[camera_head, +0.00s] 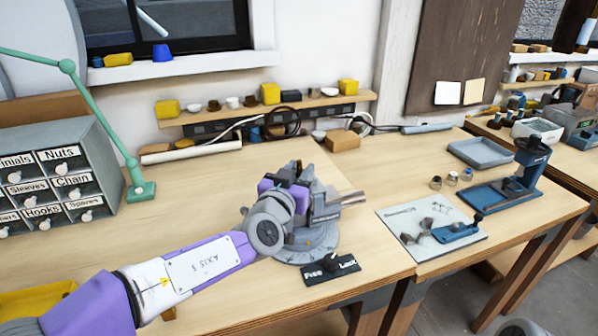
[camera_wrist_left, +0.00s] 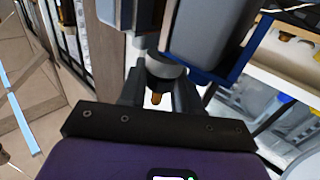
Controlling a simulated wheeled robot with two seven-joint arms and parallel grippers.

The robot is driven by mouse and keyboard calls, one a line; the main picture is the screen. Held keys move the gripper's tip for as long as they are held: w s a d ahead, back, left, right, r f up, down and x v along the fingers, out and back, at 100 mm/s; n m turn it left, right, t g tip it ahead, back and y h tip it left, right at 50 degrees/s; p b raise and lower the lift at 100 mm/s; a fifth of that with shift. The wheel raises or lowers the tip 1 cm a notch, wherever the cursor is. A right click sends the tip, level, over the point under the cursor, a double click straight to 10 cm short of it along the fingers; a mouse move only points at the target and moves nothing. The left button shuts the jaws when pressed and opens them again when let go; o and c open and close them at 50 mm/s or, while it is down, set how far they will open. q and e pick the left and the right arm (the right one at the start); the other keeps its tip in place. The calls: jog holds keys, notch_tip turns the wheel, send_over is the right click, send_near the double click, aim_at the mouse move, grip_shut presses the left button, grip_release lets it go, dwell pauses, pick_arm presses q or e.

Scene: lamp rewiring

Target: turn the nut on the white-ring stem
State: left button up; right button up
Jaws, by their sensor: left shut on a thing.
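My left arm reaches in from the left to the grey turntable fixture (camera_head: 322,246) on the bench. My left gripper (camera_head: 305,190) is at the upper part of the fixture, with its fingertips hidden in the head view. In the left wrist view the two dark fingers of my left gripper (camera_wrist_left: 158,92) are closed on a small grey round piece, seemingly the nut (camera_wrist_left: 165,69). A brass-coloured tip (camera_wrist_left: 156,98) shows between the fingers. I cannot make out the white ring or the rest of the stem. My right gripper is not in view.
A Free/Lock lever plate (camera_head: 332,270) lies in front of the fixture. To the right are a white sheet (camera_head: 395,222) with small parts, a blue stand (camera_head: 500,190) and a blue tray (camera_head: 480,153). A labelled drawer cabinet (camera_head: 50,139) and a green lamp arm (camera_head: 100,108) stand at left.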

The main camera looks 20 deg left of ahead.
pick_arm(q)
jog(key=shift+r, duration=0.1)
dwell(0.5)
jog(key=o, duration=0.9)
jog(key=shift+o, duration=0.2)
jog(key=s, duration=0.7)
jog(key=shift+s+a, duration=0.25)
jog(key=shift+a, duration=0.1)
